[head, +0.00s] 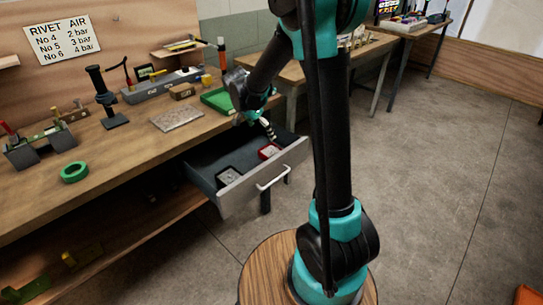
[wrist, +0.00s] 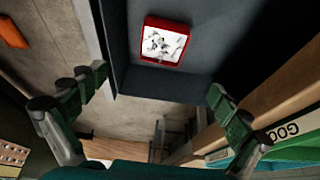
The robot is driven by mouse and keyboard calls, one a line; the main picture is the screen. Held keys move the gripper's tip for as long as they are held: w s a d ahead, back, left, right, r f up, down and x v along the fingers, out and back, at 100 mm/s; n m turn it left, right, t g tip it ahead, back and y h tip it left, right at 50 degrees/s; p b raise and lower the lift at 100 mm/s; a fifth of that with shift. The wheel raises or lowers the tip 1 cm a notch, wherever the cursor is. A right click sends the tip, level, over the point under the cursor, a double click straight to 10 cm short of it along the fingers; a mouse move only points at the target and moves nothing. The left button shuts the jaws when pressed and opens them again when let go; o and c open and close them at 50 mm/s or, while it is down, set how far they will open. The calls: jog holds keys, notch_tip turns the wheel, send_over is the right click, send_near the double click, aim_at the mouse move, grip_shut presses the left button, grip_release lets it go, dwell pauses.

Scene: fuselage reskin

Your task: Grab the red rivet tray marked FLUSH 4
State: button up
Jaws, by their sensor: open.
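The red tray (head: 268,152) lies in the open drawer (head: 234,194) below the workbench, near its right end. In the wrist view the red tray (wrist: 165,42) shows a red rim around a pale inside with small grey pieces; no marking is readable. My gripper (head: 268,132) is above the drawer, close to the red tray. In the wrist view my gripper (wrist: 155,92) has its fingers spread wide and empty, with the tray ahead of and apart from them. A second, dark tray (head: 228,177) with pale contents lies to the left in the same drawer.
The drawer's front panel and handle (head: 272,178) stick out over the floor. Open floor (head: 430,170) lies to the right.

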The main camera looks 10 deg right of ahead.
send_near(271, 151)
jog(key=x, duration=0.5)
jog(key=shift+s+d+r, duration=0.1)
jog(key=shift+d, duration=0.1)
jog(key=shift+w+x, duration=0.2)
jog(key=shift+x, duration=2.5)
jog(key=shift+a, duration=0.15)
jog(key=c, duration=1.5)
jog(key=shift+r, duration=0.1)
